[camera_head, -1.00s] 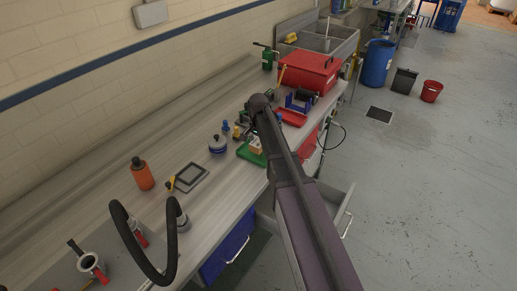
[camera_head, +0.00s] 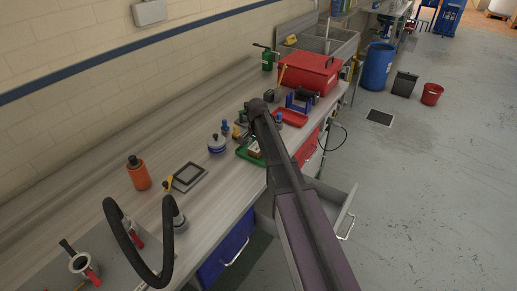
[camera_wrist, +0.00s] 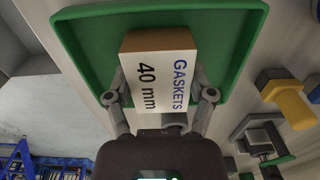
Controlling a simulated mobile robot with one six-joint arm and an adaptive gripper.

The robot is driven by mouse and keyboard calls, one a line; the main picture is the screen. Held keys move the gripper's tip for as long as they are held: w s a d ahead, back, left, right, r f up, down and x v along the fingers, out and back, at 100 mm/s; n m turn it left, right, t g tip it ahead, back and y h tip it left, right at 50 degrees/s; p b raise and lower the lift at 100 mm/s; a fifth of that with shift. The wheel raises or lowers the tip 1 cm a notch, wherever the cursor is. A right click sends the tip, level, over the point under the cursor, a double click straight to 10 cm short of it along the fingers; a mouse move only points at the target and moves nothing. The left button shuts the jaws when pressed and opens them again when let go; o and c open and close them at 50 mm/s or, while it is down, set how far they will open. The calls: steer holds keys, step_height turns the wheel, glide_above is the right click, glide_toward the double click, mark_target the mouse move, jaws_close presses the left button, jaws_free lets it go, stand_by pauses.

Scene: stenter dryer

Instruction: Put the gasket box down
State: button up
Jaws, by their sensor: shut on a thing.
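The gasket box (camera_wrist: 160,80) is white with a brown side and reads "GASKETS 40 mm" in the wrist view. My gripper (camera_wrist: 162,92) is shut on it, with a finger on each side. The green tray (camera_wrist: 75,40) lies behind the box in that view, and the box appears within its outline. In the head view the box (camera_head: 255,149) shows small beside my arm, at the green tray (camera_head: 243,153) on the bench. I cannot tell whether the box touches the tray floor.
A red tray (camera_head: 293,118) and a red toolbox (camera_head: 309,74) are farther along the bench. An open drawer (camera_head: 340,205) juts out below.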

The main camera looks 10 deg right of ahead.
mark_target(257, 146)
steer(key=shift+f, duration=0.2)
steer(key=o, duration=1.1)
steer(key=shift+r, duration=0.3)
step_height(257, 146, up, 12)
steer(key=p, duration=1.2)
steer(key=shift+f, duration=0.1)
steer(key=s+n, duration=0.3)
steer(key=s, duration=0.5)
steer(key=s+n, duration=0.3)
steer(key=s, duration=0.6)
steer(key=s+n, duration=0.3)
steer(key=s, duration=0.6)
steer(key=shift+s+d, duration=0.1)
steer(key=shift+d, duration=0.2)
